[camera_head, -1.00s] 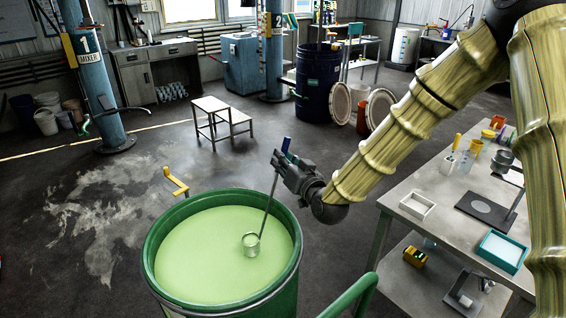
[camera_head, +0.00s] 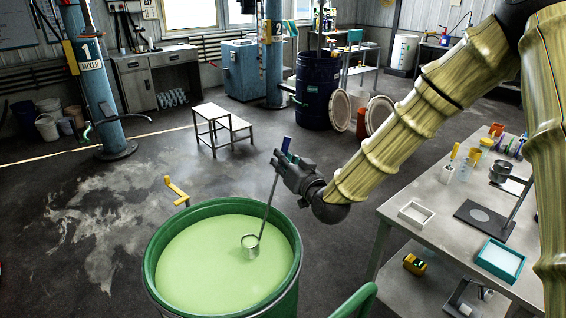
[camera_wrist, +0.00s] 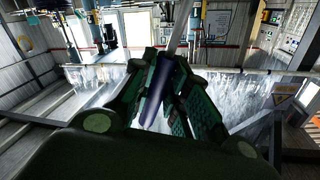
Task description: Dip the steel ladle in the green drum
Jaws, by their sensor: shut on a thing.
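The green drum (camera_head: 296,285) stands open at the bottom centre of the head view, filled with pale green liquid (camera_head: 205,262). My gripper (camera_head: 284,164) is over the far right rim of the drum. It is shut on the steel ladle's blue handle, which shows between the fingers in the wrist view (camera_wrist: 160,88). The steel ladle (camera_head: 268,208) hangs down at a slant, its small metal cup (camera_head: 251,249) inside the drum opening, right of the middle. The cup's outside is visible; I cannot tell whether its bottom touches the liquid.
A workbench (camera_head: 440,245) with a white tray (camera_head: 416,213), a teal tray (camera_head: 499,258) and a stand is at the right. A yellow handle (camera_head: 177,188) rises behind the drum's left. A step stool (camera_head: 222,125) stands farther back. Floor left of the drum is clear.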

